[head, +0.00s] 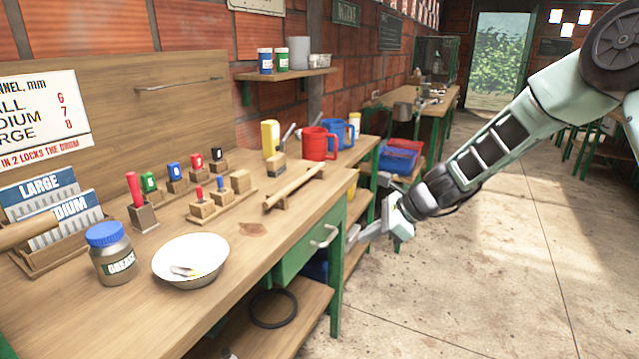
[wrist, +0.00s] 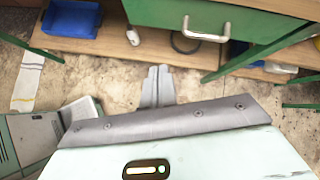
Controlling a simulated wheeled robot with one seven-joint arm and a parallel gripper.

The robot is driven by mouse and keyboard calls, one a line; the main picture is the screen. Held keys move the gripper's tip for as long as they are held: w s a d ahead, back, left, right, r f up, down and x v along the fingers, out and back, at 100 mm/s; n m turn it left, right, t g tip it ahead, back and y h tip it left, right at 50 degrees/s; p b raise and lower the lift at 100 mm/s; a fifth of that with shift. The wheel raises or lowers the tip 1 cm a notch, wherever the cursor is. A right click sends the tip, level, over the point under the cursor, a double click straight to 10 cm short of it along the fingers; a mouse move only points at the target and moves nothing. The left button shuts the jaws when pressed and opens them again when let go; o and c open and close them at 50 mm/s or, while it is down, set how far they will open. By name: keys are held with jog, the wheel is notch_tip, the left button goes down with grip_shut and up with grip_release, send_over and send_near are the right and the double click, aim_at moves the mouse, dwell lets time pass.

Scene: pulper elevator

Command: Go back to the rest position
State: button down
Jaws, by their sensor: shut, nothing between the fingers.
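My gripper (head: 362,237) is at the right of the workbench (head: 240,265) in the head view, low beside the green drawer (head: 305,250), and apart from any object I can make out. In the wrist view my gripper (wrist: 158,73) points toward the bench's lower shelf, its two fingers together with nothing between them. The green drawer (wrist: 225,18) with its metal handle shows at the top of the wrist view and looks shut. My arm comes in from the right in the head view.
On the bench stand a white bowl (head: 190,262), a grease jar (head: 112,255), a red mug (head: 318,144) and several coloured-handled tools on wooden blocks. A blue bin (wrist: 71,18) sits on a lower shelf. The concrete floor (head: 500,240) at right is clear.

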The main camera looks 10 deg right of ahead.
jog(key=s+a+r+n+g+h+p, duration=0.1)
jog(key=s+a+r+n, duration=0.2)
jog(key=s+n, duration=0.3)
jog(key=s+a+r+n+g+h+p, duration=0.1)
jog(key=s+a+r+n+g+p, duration=0.2)
jog(key=s, duration=0.5)
jog(key=s+a+r+n+h, duration=0.1)
jog(key=s+a+r+n, duration=0.25)
jog(key=s+n, duration=0.35)
jog(key=s+d+r+n+h+p, duration=0.1)
jog(key=s+d+r+n+h, duration=0.1)
jog(key=s+n, duration=0.4)
jog(key=s+d+r+n+h+p, duration=0.2)
jog(key=s+n, duration=0.4)
jog(key=s, duration=0.5)
jog(key=shift+d+r+h, duration=0.3)
jog(key=shift+d+r, duration=0.5)
jog(key=shift+d, duration=0.15)
